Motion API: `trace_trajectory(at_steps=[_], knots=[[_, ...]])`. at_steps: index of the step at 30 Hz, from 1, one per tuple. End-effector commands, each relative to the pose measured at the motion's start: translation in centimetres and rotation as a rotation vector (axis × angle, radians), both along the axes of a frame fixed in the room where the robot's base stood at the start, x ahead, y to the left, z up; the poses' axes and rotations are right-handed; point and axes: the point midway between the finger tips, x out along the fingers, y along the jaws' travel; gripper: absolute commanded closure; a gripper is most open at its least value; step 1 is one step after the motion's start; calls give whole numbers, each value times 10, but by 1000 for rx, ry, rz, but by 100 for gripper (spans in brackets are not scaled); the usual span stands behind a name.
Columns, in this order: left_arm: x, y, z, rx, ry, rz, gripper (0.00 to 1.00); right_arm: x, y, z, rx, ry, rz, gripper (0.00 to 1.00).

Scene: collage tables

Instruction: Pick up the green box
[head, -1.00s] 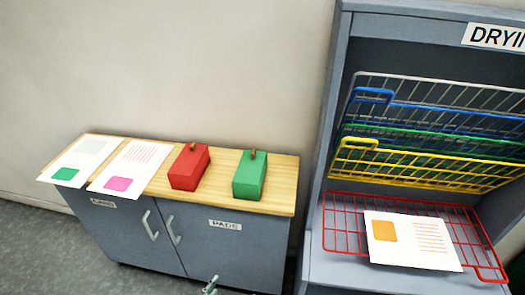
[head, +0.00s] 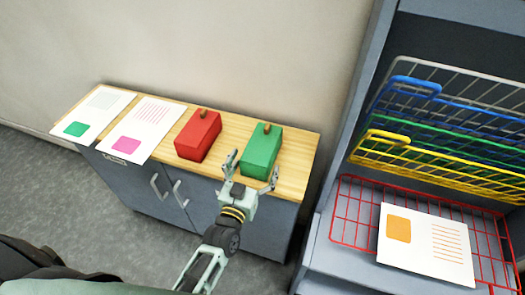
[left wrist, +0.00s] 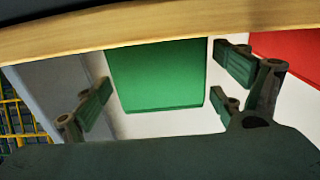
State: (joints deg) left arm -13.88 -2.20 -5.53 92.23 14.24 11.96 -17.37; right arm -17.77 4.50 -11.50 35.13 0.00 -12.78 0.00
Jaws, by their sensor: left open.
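The green box (head: 262,148), with a small brown knob on top, stands upright on the wooden cabinet top (head: 298,165), at its right end. My left gripper (head: 251,169) is open and empty at the front side of the box, its two fingers spread about as wide as the box. In the left wrist view the green box (left wrist: 155,75) lies between the open fingers of the left gripper (left wrist: 165,88), seen close up. Whether a finger touches it I cannot tell. My right gripper is not in view.
A red box (head: 198,135) stands just left of the green one. Two printed sheets (head: 92,113) (head: 142,128) lie further left. At the right is a drying rack with coloured wire shelves; a sheet (head: 426,245) lies on its red shelf (head: 350,215). A wall is behind.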

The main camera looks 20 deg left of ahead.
Motion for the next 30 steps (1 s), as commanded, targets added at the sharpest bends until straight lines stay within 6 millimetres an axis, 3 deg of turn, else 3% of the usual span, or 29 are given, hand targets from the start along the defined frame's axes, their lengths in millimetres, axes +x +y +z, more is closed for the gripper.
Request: trace_trajectory(at_steps=[6,14,30], knots=[[25,0,0,0,0,-1,11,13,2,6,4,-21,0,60],[26,0,-1,0,1,-1,12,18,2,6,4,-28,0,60],[26,0,0,0,1,-1,59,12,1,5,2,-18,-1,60]])
